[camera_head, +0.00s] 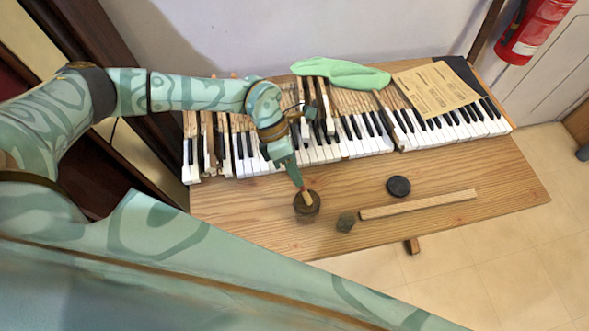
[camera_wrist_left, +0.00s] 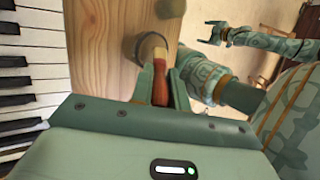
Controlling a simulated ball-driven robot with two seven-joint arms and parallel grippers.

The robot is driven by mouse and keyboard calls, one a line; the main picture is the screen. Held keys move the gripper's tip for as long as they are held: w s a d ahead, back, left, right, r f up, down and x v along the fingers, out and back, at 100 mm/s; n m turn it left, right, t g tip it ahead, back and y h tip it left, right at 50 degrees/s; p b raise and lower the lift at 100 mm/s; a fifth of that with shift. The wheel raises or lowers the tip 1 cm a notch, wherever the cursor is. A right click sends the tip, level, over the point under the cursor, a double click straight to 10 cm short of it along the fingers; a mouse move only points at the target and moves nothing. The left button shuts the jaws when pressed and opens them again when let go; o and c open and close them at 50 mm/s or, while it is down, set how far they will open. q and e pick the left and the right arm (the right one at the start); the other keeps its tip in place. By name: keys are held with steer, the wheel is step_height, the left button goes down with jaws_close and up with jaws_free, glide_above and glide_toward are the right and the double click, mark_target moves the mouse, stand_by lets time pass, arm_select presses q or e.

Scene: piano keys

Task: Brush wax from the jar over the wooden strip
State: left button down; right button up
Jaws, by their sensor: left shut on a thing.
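My left gripper (camera_head: 295,178) is shut on a brush (camera_wrist_left: 160,83) with a red and pale wooden handle, pointing down. The brush's lower end is at the mouth of a small dark round jar (camera_head: 307,208); its tip is hidden inside or behind the rim. The jar also shows in the left wrist view (camera_wrist_left: 141,45), just beyond the fingertips. The pale wooden strip (camera_head: 425,204) lies on the table to the right of the jar, apart from the gripper. My right gripper (camera_wrist_left: 208,32) shows small in the left wrist view, with its fingers apart and empty.
A black round disc (camera_head: 398,187) lies behind the strip. A small dark greenish lump (camera_head: 346,222) sits between jar and strip, near the strip's left end. Piano keys (camera_head: 320,152), a green cloth (camera_head: 342,74) and a paper sheet (camera_head: 436,88) are behind. The wooden table (camera_head: 500,175) is clear at right.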

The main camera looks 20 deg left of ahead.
arm_select(q)
step_height(320, 180, up, 7)
steer(key=p, duration=0.5)
steer(key=shift+p, duration=0.35)
stand_by(0.7)
